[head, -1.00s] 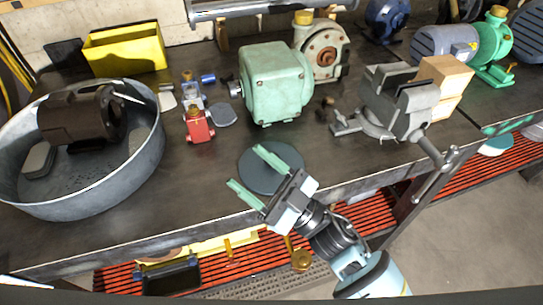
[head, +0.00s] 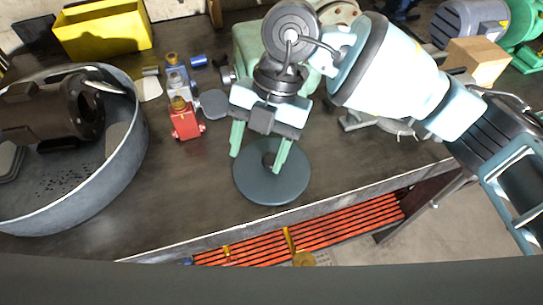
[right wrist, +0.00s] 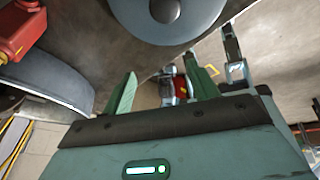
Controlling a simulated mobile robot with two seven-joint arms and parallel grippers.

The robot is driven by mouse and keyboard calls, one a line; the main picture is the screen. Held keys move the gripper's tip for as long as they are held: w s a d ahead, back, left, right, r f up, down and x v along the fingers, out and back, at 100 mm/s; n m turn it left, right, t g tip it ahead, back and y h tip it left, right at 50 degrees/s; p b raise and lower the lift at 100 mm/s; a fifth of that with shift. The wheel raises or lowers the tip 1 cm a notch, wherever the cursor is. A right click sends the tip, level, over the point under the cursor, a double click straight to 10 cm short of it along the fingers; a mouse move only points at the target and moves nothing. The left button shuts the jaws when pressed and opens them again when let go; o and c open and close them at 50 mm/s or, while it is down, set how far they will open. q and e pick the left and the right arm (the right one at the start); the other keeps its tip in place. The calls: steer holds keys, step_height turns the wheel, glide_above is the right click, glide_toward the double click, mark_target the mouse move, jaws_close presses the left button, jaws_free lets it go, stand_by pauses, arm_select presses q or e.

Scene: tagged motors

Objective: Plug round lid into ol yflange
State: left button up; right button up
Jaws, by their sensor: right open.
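A flat, dark blue-grey round disc (head: 272,187) lies on the bench near its front edge, with a darker round centre. In the right wrist view the disc (right wrist: 135,18) fills the top and shows a raised round centre. A smaller grey round plate (head: 213,103) lies beside the red vise. I cannot tell for sure which piece is the lid and which the flange. My right gripper (head: 259,152) is open and empty, its green fingers pointing down at the disc's back part. In the right wrist view the fingers (right wrist: 163,92) are well apart, with nothing between them. My left gripper is not in view.
A metal tub (head: 70,205) with a dark motor stands at the left. A green housing (head: 250,42) is behind my arm. A wooden block (head: 478,60) is at the right. The front bench edge is clear left of the disc.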

steer(key=w+d, duration=0.1)
steer(key=w+d+r+t+h, duration=0.1)
steer(key=w+d+m+t+h, duration=0.1)
steer(key=w, duration=0.1)
steer(key=shift+d+r, duration=0.15)
steer(key=shift+r, duration=0.1)
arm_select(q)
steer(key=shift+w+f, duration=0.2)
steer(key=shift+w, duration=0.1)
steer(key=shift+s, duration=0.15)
arm_select(e)
steer(key=shift+f, duration=0.15)
steer(key=shift+s+f, duration=0.2)
steer(key=shift+f, duration=0.9)
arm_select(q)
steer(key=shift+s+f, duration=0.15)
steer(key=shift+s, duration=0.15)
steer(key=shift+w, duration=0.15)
arm_select(e)
steer(key=shift+f, duration=0.15)
